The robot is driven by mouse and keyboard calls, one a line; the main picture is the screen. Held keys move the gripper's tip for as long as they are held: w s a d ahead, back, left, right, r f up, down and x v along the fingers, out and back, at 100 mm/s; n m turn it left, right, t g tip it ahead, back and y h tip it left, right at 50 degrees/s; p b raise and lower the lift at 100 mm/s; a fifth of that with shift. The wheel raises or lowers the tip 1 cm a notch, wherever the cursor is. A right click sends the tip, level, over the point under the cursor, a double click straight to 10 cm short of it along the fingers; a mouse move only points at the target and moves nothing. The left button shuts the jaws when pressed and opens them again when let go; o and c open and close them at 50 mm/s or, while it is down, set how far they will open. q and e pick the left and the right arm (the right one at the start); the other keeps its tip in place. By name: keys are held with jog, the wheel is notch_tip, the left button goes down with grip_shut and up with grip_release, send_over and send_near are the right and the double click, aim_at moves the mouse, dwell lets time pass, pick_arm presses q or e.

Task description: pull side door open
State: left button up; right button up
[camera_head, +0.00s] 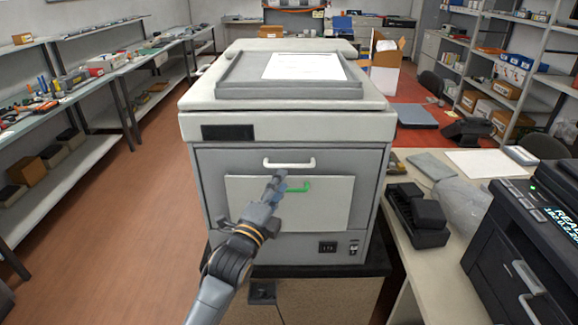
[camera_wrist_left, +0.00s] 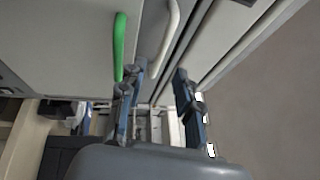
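The grey machine (camera_head: 290,130) stands in the middle of the head view. Its front has a pale panel (camera_head: 245,205) with a green handle (camera_head: 299,187), and a white handle (camera_head: 289,164) above it. Both look closed. My left gripper (camera_head: 277,182) is in front of the panel, overlapping the green handle's left end. In the left wrist view its two fingers (camera_wrist_left: 160,72) are apart with nothing held. The green handle (camera_wrist_left: 119,45) shows just beyond one finger, and the white handle (camera_wrist_left: 166,42) shows between the finger lines. Contact cannot be told. My right gripper is not in view.
A desk with a black device (camera_head: 415,215) and a black printer (camera_head: 530,240) stands close on the right. Shelves (camera_head: 80,90) line the left wall. The brown floor (camera_head: 110,230) left of the machine is clear. A paper (camera_head: 303,66) lies on top of the machine.

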aim_at(288, 170)
pick_arm(q)
jog(key=p+x, duration=0.1)
jog(key=x, duration=0.4)
jog(key=shift+w+d, duration=0.15)
jog(key=shift+w, duration=0.2)
grip_shut()
